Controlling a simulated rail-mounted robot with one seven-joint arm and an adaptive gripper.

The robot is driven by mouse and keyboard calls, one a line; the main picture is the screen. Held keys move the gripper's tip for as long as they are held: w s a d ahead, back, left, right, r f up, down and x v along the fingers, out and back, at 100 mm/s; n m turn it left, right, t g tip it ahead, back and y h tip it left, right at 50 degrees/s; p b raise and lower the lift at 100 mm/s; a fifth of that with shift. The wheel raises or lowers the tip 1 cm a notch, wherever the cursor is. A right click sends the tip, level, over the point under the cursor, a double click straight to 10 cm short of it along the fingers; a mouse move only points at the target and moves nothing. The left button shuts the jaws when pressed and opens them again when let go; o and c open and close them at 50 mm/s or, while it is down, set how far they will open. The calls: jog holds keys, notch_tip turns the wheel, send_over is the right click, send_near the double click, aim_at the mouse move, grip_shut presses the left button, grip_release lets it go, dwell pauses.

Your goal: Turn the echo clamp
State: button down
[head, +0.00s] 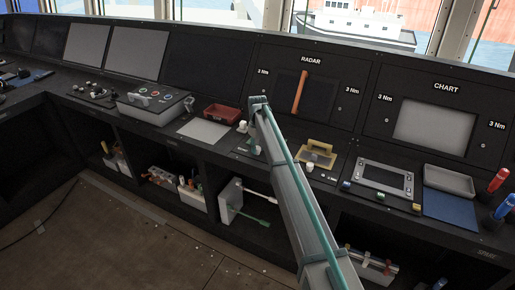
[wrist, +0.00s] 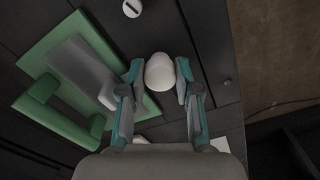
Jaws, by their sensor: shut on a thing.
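In the wrist view, my gripper (wrist: 159,70) is closed around a white round knob (wrist: 160,84), with one teal and grey finger on each side. No label shows on the knob, so I cannot read whether it is the echo clamp. To its left lies a green frame (wrist: 42,52) with a green handle (wrist: 38,92) and a grey plate (wrist: 78,66). In the head view, my arm reaches over the console below the RADAR panel, and my gripper cannot be made out clearly there.
In the head view, a yellow-handled plate (head: 318,152) and a white knob (head: 310,167) lie right of my arm. A red tray (head: 222,113) is to the left. A grey tray (head: 449,180) is farther right. An orange bar (head: 300,92) crosses the radar screen.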

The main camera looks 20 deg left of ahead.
aim_at(258, 147)
jog(key=c, duration=0.8)
grip_release()
notch_tip(258, 147, up, 12)
jog(key=shift+r, duration=0.1)
